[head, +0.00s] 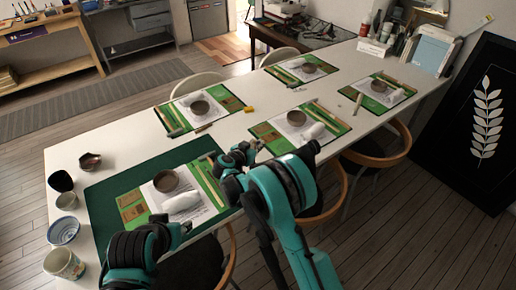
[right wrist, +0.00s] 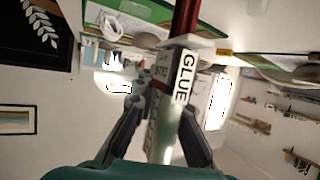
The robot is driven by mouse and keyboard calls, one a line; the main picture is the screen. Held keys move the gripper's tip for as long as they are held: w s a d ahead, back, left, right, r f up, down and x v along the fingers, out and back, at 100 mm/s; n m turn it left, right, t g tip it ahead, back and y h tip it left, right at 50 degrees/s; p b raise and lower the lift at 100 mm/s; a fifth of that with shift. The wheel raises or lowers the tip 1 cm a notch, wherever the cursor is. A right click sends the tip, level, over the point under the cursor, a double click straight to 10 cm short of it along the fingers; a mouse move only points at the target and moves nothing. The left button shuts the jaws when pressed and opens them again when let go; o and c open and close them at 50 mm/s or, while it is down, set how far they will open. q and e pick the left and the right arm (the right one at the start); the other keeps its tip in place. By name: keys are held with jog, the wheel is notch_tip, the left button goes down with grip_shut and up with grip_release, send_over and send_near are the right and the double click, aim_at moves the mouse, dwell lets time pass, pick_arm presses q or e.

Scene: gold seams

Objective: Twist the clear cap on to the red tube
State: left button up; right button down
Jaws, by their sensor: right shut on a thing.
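My right gripper (head: 240,154) is above the near right side of the white table in the head view. In the right wrist view its dark fingers (right wrist: 160,106) are shut around a pale tube-like piece with a white GLUE label (right wrist: 186,76). A dark red tube part (right wrist: 185,18) rises beyond the label at the top. I cannot make out the clear cap apart from the pale piece. My left gripper (head: 183,230) is low over the near edge of the green mat, close to a white rolled cloth (head: 181,203); its jaws are too small to read.
The dark green mat (head: 98,205) carries a brown bowl (head: 166,181). Cups and a blue-rimmed bowl (head: 63,231) stand along the table's left edge. Several more green place settings lie farther back. Chairs stand along the right side. Bare white table (head: 120,130) shows between the settings.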

pick_arm(q)
jog(key=shift+r+p, duration=1.6)
jog(key=shift+r, duration=0.25)
pick_arm(e)
jog(key=s+d+r, duration=0.6)
jog(key=s+d, duration=0.1)
jog(key=d, duration=0.2)
jog(key=shift+d+r, duration=0.2)
jog(key=shift+r, duration=0.2)
pick_arm(q)
jog(key=shift+o, duration=0.3)
